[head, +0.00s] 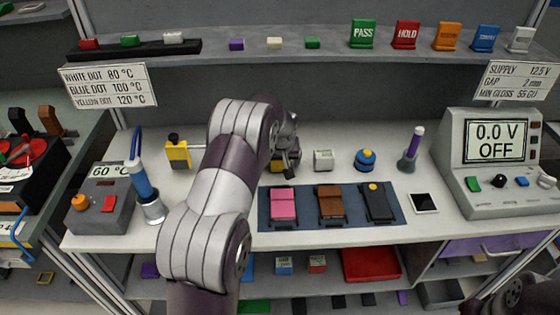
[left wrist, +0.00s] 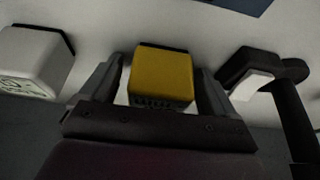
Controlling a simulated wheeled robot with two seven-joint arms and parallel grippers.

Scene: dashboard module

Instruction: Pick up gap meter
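A yellow block (left wrist: 161,76) with dark, unreadable marks on its front edge stands between the fingers of my left gripper (left wrist: 160,85) in the left wrist view. The fingers are open on either side, with a narrow gap at each side. I cannot read whether this block is the gap meter. Another yellow device (head: 178,154) with a black knob stands farther left.
A white box (head: 323,160) is close on one side, also in the left wrist view (left wrist: 32,62); a black stand-like object (left wrist: 265,75) is on the other. A blue mat (head: 300,222) with several devices lies in front. A blue-capped container (head: 366,160) stands farther right.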

